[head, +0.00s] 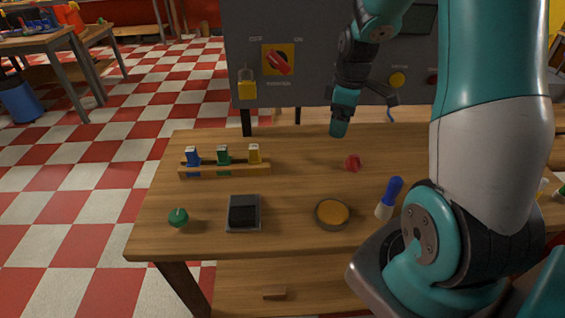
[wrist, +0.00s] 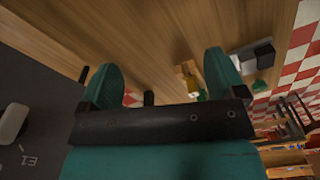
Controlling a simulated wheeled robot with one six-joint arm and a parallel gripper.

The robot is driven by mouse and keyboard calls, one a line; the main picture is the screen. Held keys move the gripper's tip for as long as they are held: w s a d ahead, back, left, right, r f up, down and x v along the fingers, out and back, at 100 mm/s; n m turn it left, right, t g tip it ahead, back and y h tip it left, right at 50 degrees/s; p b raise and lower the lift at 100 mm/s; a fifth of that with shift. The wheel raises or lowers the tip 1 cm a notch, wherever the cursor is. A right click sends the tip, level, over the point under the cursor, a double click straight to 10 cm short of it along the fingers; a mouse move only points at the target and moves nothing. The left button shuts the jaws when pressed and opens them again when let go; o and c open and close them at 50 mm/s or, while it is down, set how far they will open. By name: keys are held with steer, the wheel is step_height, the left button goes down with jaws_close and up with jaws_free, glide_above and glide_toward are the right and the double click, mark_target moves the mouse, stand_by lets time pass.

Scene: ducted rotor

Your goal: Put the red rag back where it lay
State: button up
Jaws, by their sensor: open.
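A small red lump (head: 352,162) lies on the wooden table (head: 300,185), right of the middle and towards the back. It may be the red rag, but it is too small to tell for sure. My gripper (head: 339,128) hangs above the back of the table, a little left of and behind the red lump, apart from it. In the wrist view my gripper (wrist: 163,80) has its two teal fingers spread wide with nothing held between them. I cannot make out the red lump in the wrist view.
A rack (head: 225,169) with blue, green and yellow pieces stands at the back left. A green knob (head: 178,217), a dark pad (head: 243,213), a round yellow tin (head: 332,213) and a blue-handled tool (head: 390,197) lie nearer. A grey panel (head: 310,85) stands behind.

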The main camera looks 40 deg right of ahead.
steer(key=s+a+r+y, duration=0.1)
steer(key=a+r, duration=0.2)
steer(key=a, duration=0.5)
steer(key=s+a+r, duration=0.1)
steer(key=a+r, duration=0.3)
steer(key=a, duration=0.4)
steer(key=s+a+r+y, duration=0.1)
steer(key=s+a+r, duration=0.1)
steer(key=s+a, duration=0.5)
steer(key=s+a+r+y, duration=0.1)
steer(key=s+a+r, duration=0.2)
steer(key=s+a, duration=0.5)
steer(key=shift+a+g+y, duration=0.15)
steer(key=shift+g+y, duration=0.15)
